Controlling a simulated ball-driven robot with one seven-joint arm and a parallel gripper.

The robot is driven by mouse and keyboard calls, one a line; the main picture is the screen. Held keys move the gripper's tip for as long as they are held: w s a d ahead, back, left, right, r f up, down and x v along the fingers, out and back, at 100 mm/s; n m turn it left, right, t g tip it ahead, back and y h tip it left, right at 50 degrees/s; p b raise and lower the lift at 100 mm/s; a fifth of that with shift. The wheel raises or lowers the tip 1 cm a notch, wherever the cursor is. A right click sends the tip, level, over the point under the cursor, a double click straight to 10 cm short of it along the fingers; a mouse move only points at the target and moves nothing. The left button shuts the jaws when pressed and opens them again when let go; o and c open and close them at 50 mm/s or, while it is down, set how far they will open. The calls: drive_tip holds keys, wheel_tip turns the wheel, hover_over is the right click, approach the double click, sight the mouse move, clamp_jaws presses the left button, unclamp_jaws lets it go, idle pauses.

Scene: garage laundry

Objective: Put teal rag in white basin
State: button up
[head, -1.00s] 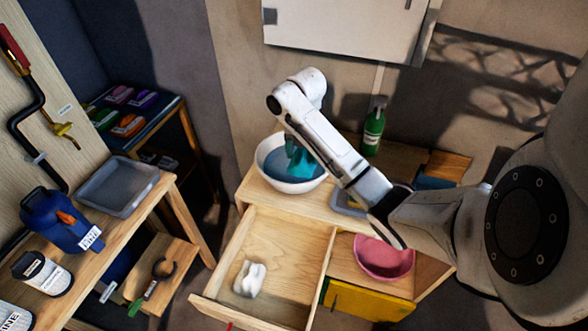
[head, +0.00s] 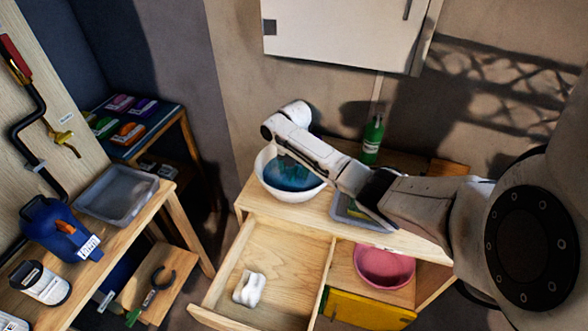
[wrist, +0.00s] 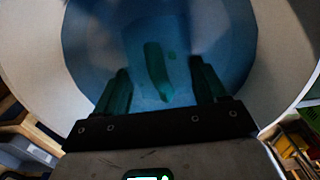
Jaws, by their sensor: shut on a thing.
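The white basin (head: 291,195) stands on the wooden cabinet top, with blue water inside. My gripper reaches down into it, mostly hidden by my arm in the head view. In the wrist view my gripper (wrist: 160,88) is over the blue inside of the basin (wrist: 28,62), its fingers dark teal in the shade. The teal rag (wrist: 157,72) shows as a dark teal strip between the fingers, and my gripper is shut on it. In the head view the rag is hard to tell from the blue-teal water.
A green bottle (head: 373,138) and a grey tray (head: 347,211) stand right of the basin. An open drawer (head: 292,283) below holds a crumpled white thing (head: 249,289). A pink bowl (head: 385,267) sits on the lower shelf. A workbench (head: 103,240) stands at left.

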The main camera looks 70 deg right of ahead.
drive_tip(key=shift+f, duration=0.15)
drive_tip(key=o, duration=1)
drive_tip(key=shift+o, duration=0.2)
